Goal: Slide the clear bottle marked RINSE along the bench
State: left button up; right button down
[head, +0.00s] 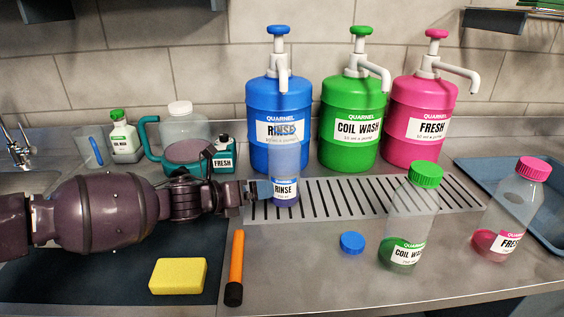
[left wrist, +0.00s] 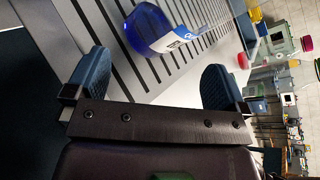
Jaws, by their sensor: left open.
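The clear RINSE bottle (head: 285,188) stands upright on the bench at the slotted drain grate, in front of the blue pump jug. It has blue liquid low inside and its clear upper part is hard to make out against the jug. My left gripper (head: 258,189) reaches in from the left, open, close to the bottle's left side. In the left wrist view the bottle (left wrist: 150,29) shows ahead of my open left gripper (left wrist: 157,62), with nothing between the fingers near the palm. Contact cannot be told. My right gripper is not in view.
A loose blue cap (head: 352,243) lies right of the bottle. COIL WASH (head: 410,215) and FRESH (head: 508,210) bottles stand further right. The blue jug (head: 276,120) is close behind. A yellow sponge (head: 178,276) and orange-black tool (head: 236,268) lie in front of my arm.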

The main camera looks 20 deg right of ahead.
aim_at(274, 202)
pick_arm(q)
jog(key=shift+w+a+f+m, duration=0.2)
jog(key=shift+a+f+m, duration=0.25)
jog(key=shift+m, duration=0.25)
jog(key=shift+w+f+m, duration=0.1)
jog(key=shift+f+m, duration=0.05)
jog(key=shift+m, duration=1.05)
jog(key=m, duration=0.2)
jog(key=shift+d+r+m+g+h, duration=0.1)
jog(key=shift+r+m+g+h, duration=0.2)
jog(key=shift+m, duration=0.1)
jog(key=shift+f+m, duration=0.1)
jog(key=shift+m, duration=0.2)
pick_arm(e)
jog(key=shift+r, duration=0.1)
